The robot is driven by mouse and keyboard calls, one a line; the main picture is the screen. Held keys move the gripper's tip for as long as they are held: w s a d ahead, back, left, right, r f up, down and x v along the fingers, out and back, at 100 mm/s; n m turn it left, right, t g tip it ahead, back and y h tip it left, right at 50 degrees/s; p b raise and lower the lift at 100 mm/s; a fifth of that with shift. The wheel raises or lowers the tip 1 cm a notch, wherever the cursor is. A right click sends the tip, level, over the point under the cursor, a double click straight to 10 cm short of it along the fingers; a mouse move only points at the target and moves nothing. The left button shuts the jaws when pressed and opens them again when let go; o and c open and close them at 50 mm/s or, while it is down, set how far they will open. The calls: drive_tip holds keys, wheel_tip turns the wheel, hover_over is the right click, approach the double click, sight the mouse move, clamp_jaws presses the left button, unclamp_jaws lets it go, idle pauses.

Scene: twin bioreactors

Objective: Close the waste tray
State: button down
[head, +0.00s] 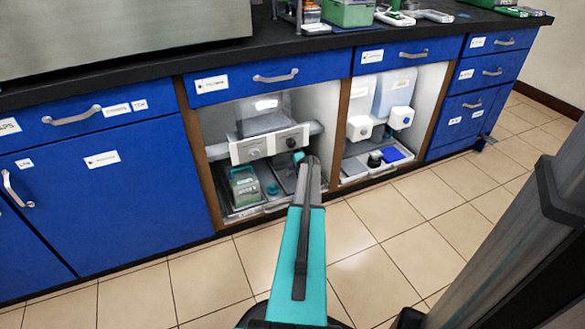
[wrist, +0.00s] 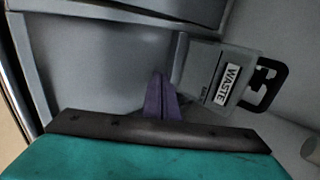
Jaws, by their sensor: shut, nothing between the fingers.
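A grey tray (head: 236,214) lies low in the left open bay, with a metal handle (head: 276,206) along its front. How far it stands out of the bay is hard to tell. A greenish container (head: 243,188) stands in it. In the wrist view, a grey part labelled WASTE (wrist: 221,80) with a black handle (wrist: 268,84) is right of my fingers, above a broad grey surface (wrist: 95,60), which looks like the tray. My gripper (wrist: 162,97) is shut and empty. In the head view, my arm covers the tray's right part, and the fingertips are hard to make out.
A grey unit with two knobs (head: 268,145) sits above the tray. The right bay holds two white-fronted bottles (head: 401,118) over another tray (head: 352,168). Blue cabinet doors (head: 90,190) flank the bays. The tiled floor (head: 190,285) in front is clear.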

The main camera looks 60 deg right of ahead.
drive_tip(key=p+v, duration=0.3)
drive_tip(key=v, duration=0.8)
drive_tip(key=shift+s+a+f, duration=0.2)
drive_tip(key=shift+s+f, duration=0.15)
drive_tip(key=shift+s, duration=0.05)
drive_tip(key=shift+s, duration=0.1)
